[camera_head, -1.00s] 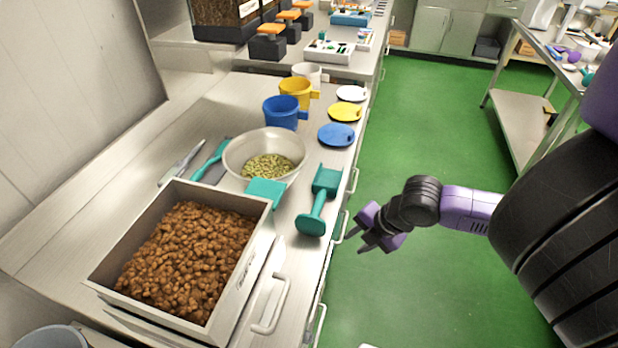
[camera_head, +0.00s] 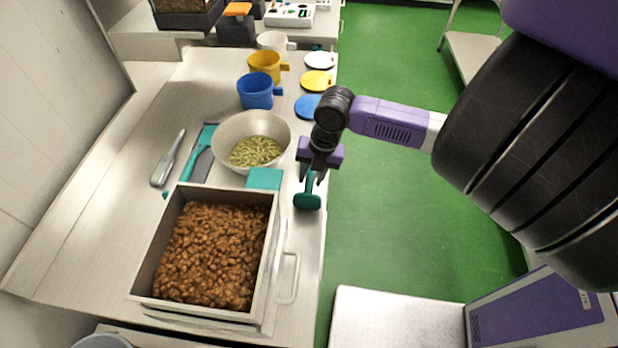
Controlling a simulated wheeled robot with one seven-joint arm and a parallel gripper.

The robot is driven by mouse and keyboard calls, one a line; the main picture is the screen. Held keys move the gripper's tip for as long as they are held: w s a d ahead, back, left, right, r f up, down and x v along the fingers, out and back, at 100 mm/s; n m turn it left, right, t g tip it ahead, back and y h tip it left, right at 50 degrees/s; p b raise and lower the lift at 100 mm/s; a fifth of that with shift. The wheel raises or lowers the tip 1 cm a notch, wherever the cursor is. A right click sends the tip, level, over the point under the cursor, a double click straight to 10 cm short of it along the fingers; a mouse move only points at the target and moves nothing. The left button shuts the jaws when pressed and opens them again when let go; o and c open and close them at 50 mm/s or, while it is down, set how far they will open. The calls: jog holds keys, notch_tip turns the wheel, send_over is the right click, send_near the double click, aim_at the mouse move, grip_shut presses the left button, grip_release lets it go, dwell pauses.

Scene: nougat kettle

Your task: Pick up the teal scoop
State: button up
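A teal tool with a round end and a narrow shaft, which I take for the teal scoop (camera_head: 307,201), lies near the counter's right edge. My gripper (camera_head: 315,180) hangs over its shaft, fingers pointing down, and hides its wider, squarish far end. The fingers look spread at the shaft, but I cannot tell whether they touch it. A flat teal piece (camera_head: 264,179) shows between the bowl and the crate, and a teal-handled flat tool (camera_head: 198,160) lies left of the bowl.
A pale bowl (camera_head: 226,133) of green seeds and a crate (camera_head: 277,215) of brown nuts stand left of my gripper. Blue (camera_head: 256,92), yellow (camera_head: 264,65) and white (camera_head: 271,41) cups with lids stand behind. Green floor (camera_head: 395,235) is open to the right.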

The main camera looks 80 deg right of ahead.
jog(key=shift+w+f, duration=0.15)
jog(key=shift+f, duration=0.55)
jog(key=shift+w+f, duration=0.1)
jog(key=shift+f, duration=0.55)
grip_shut()
jog(key=shift+r, duration=0.15)
notch_tip(320, 180, up, 25)
